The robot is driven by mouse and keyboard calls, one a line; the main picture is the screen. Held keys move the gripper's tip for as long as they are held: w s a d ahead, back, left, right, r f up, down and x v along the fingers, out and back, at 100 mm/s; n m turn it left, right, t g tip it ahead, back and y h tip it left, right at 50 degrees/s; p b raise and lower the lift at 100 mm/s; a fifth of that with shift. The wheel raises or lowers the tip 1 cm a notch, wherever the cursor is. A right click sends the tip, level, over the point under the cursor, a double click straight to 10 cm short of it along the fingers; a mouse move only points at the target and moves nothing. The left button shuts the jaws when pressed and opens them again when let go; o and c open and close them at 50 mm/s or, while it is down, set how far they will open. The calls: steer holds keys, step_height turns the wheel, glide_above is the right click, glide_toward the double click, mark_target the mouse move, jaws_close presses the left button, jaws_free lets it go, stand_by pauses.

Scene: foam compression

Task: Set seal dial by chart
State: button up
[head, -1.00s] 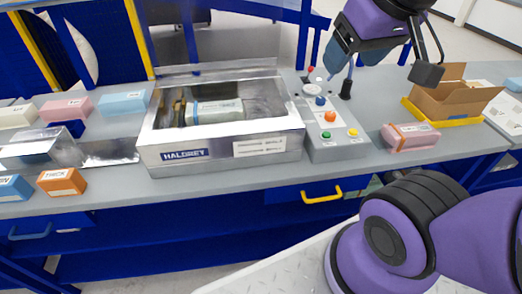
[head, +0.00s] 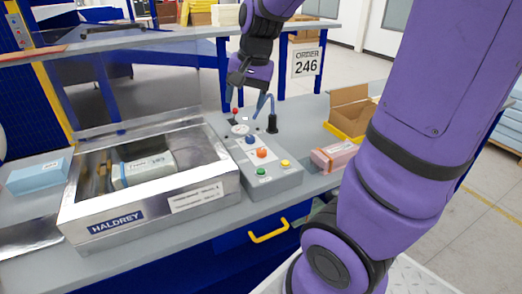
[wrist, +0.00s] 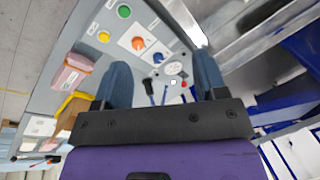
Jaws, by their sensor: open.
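The grey control panel (head: 283,178) stands right of the metal chamber. It carries a round white dial face (head: 240,129), a blue knob (head: 249,140), an orange knob (head: 262,153), a green button (head: 261,172) and a yellow button (head: 285,163). The dial face also shows in the wrist view (wrist: 174,68), ahead of and between my fingers. Its markings are too small to read. My gripper (head: 248,92) is open and empty, above the panel's far end; both fingers show in the wrist view (wrist: 163,75). I cannot identify a setting chart.
The open HALDREY chamber (head: 135,222) holds a pale labelled block (head: 143,170). A red-tipped lever (head: 235,112) and a black post (head: 272,124) stand near my gripper. Right are a pink block (head: 333,155) and a cardboard box (head: 350,105). An ORDER 246 sign (head: 306,63) hangs behind.

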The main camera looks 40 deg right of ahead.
steer(key=w+d+f+m+g, duration=0.1)
steer(key=w+d+f+m, duration=0.45)
steer(key=f, duration=0.25)
steer(key=m+g+h, duration=0.1)
steer(key=m+g, duration=0.1)
steer(key=m, duration=0.1)
glide_toward(261, 150)
step_height(261, 150, down, 10)
steer(key=shift+s+r, duration=0.15)
steer(key=shift+c, duration=0.5)
steer(key=c, duration=0.8)
steer(key=shift+c, duration=0.2)
